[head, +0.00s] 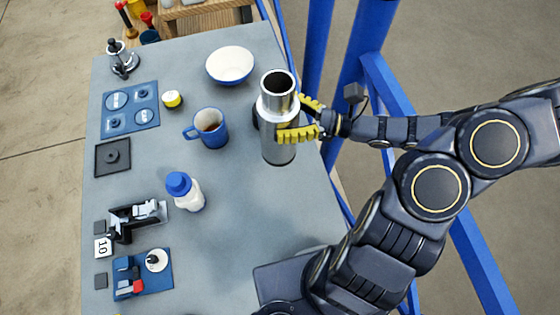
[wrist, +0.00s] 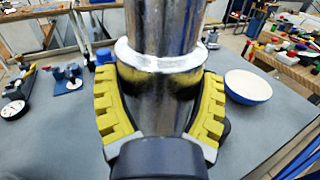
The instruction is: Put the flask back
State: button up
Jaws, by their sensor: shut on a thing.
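The flask (head: 281,148) is a tall silver steel cylinder with an open, hollow top. It stands roughly upright at the right side of the grey table in the head view. My gripper (head: 298,117) is shut on the flask from the right, its yellow padded fingers around the upper body. In the wrist view the flask (wrist: 165,80) fills the middle between the two yellow fingers. Whether its base touches the table, I cannot tell. A dark round thing shows partly behind the flask at its left side in the head view.
On the table (head: 240,225) are a blue mug (head: 210,130) with dark liquid, a white bowl (head: 230,65), a blue-capped bottle (head: 185,191), a yellow-and-white tub (head: 172,99) and a blue panel (head: 130,109). Blue rails (head: 352,80) rise beyond the right edge. The table's centre front is clear.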

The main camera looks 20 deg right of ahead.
jog(key=shift+f, duration=3.85)
jog(key=o, duration=1.1)
jog(key=shift+f, duration=0.1)
jog(key=shift+d, duration=0.15)
